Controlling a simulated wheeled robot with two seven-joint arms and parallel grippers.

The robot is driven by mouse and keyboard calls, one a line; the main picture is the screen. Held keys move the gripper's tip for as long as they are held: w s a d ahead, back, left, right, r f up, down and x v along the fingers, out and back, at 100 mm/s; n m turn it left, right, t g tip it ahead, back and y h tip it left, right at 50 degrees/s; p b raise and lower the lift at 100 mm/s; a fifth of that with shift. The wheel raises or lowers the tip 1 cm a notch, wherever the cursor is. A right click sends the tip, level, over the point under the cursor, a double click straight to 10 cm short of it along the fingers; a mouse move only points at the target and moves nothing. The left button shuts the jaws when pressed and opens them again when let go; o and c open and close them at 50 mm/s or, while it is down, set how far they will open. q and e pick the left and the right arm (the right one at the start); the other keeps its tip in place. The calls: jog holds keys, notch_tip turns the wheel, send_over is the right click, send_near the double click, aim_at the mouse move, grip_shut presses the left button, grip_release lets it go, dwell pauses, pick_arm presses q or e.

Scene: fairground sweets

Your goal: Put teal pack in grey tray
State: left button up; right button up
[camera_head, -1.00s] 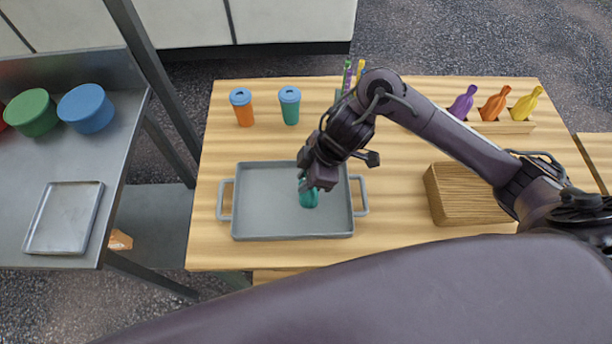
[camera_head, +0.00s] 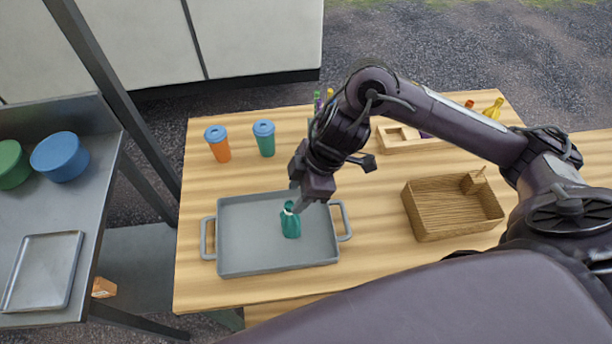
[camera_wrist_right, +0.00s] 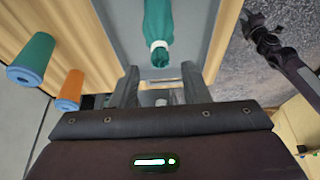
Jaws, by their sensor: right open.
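The teal pack (camera_head: 290,224), a small bag with a pale tie at its neck, is inside the grey tray (camera_head: 240,262) on the wooden table. I cannot tell if it rests upright or tilted. My right gripper (camera_head: 299,203) is at the neck end of the pack, just above the tray. In the right wrist view the open fingers (camera_wrist_right: 160,82) are spread, and the teal pack (camera_wrist_right: 158,22) lies beyond their tips with a small gap, its tied neck towards them. My left gripper is not in view.
An orange cup (camera_head: 218,146) and a teal cup (camera_head: 264,140), both blue-lidded, stand behind the tray. A wooden box (camera_head: 450,226) is to the right, with a holder (camera_head: 400,147) behind it. A metal table (camera_head: 95,170) with a small tray (camera_head: 42,272) stands left.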

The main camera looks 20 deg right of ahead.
jog(key=v, duration=0.4)
jog(key=shift+d+r, duration=0.1)
jog(key=shift+r, duration=0.3)
